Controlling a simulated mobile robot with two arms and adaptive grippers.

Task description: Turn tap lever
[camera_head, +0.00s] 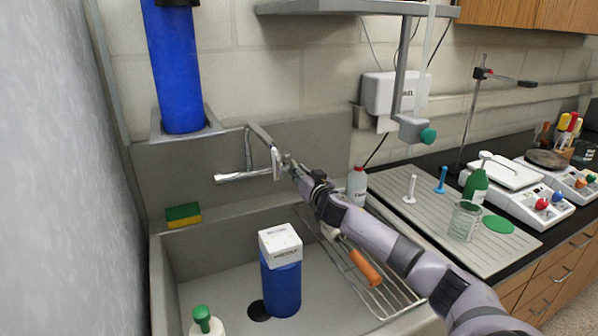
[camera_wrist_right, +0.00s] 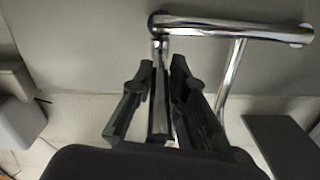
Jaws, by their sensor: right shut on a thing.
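The chrome tap (camera_head: 248,155) is fixed to the wall plate above the sink, and its spout points left. Its lever (camera_head: 276,163) hangs down at the right end of the tap. My right gripper (camera_head: 287,165) reaches it from the right and is shut on the lever. In the right wrist view the lever (camera_wrist_right: 159,95) lies between the two dark fingers of my right gripper (camera_wrist_right: 163,80), with the chrome tap pipe (camera_wrist_right: 235,25) running off to the right. The fingers hide part of the lever. My left gripper is not in view.
The sink (camera_head: 225,292) holds a blue container with a white top (camera_head: 281,285) and a wire rack (camera_head: 375,297) with an orange-handled tool. A sponge (camera_head: 183,215) sits on the left rim. A white bottle (camera_head: 357,183) stands behind my right arm. A shelf (camera_head: 350,7) hangs above.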

